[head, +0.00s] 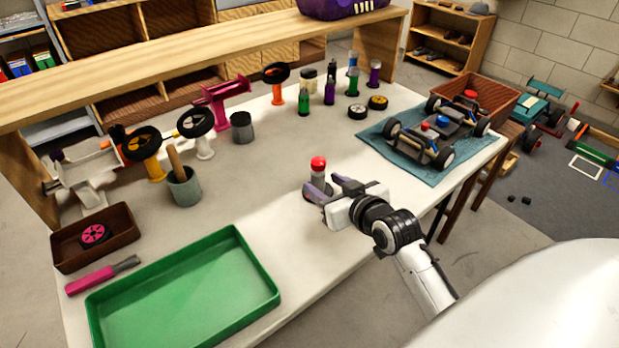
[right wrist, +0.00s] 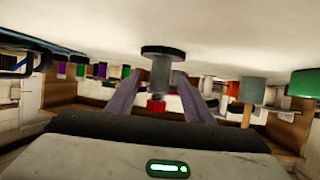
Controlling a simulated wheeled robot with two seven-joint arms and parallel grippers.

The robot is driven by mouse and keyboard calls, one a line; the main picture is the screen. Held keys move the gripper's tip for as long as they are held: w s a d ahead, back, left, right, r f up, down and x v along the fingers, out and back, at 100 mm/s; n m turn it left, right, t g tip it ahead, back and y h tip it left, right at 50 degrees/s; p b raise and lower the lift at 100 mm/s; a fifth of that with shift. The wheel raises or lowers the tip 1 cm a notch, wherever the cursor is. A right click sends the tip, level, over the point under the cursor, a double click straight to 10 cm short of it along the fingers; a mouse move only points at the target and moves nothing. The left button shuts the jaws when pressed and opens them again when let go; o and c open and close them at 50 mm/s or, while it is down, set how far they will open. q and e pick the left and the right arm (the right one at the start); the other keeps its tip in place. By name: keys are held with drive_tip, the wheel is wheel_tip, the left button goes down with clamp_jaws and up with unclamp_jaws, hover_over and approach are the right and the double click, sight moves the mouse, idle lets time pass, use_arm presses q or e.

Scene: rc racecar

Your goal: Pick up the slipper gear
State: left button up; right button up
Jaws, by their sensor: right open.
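A grey upright piece with a red cap (head: 318,163) stands on the table in front of my right gripper; I take it for the slipper gear. In the right wrist view, which looks upside down, the grey shaft (right wrist: 161,72) has a wide dark disc at its table end and the red cap at the other end. My right gripper (head: 318,190) is open and low over the table, its two greyish-purple fingers on either side of the shaft. I cannot tell whether they touch it. My left gripper is out of view.
A green tray (head: 272,298) lies at the front left. A brown box (head: 110,255) holds a pink wheel-like part. A teal mat (head: 397,166) bears a car chassis at the right. Wheels, stands and bottles line the back. Table around the red-capped piece is clear.

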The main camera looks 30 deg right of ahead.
drive_tip(key=b+x, duration=0.1)
drive_tip(key=x, duration=0.7)
drive_tip(key=shift+r, duration=0.1)
drive_tip(key=c, duration=1.2)
